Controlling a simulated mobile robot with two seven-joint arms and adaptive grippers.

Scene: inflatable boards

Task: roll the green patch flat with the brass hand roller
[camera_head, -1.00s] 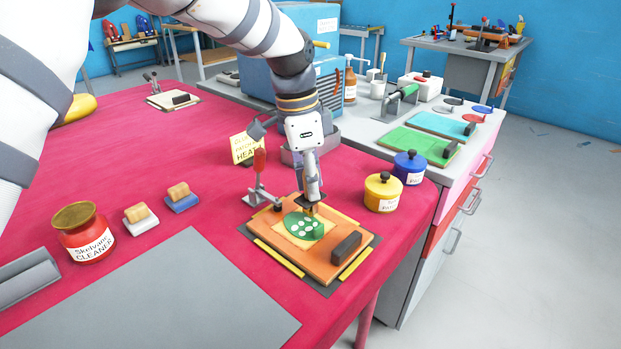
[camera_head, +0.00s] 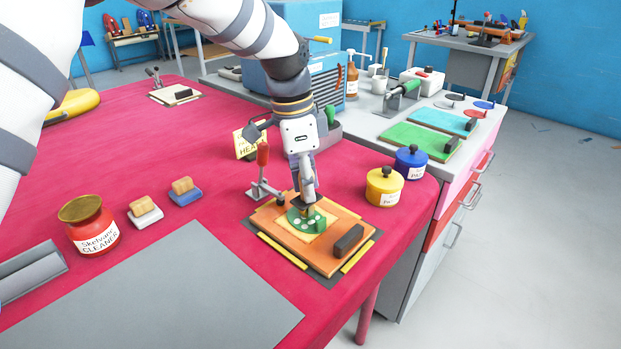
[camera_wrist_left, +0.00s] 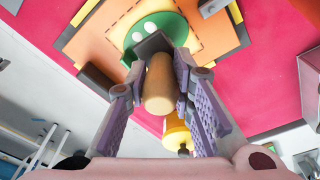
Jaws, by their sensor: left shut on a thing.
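The orange board (camera_head: 337,224) lies on a dark mat near the right edge of the pink table, with a yellow square on it. The green patch (camera_head: 296,217), with white dots, lies on that square. It also shows in the left wrist view (camera_wrist_left: 125,33). My left gripper (camera_head: 307,204) points down over the patch. It is shut on the hand roller, whose tan handle (camera_wrist_left: 160,85) and dark grey head (camera_wrist_left: 153,46) show in the left wrist view. The head overlaps the patch; I cannot tell if it presses on it. My right gripper is not in view.
A red-handled clamp (camera_head: 263,157) stands at the board's back left edge. A black block (camera_head: 348,239) sits on the board's right side. Yellow (camera_head: 383,187) and blue (camera_head: 410,162) pots stand to the right. A grey mat (camera_head: 165,295) lies bare at the front.

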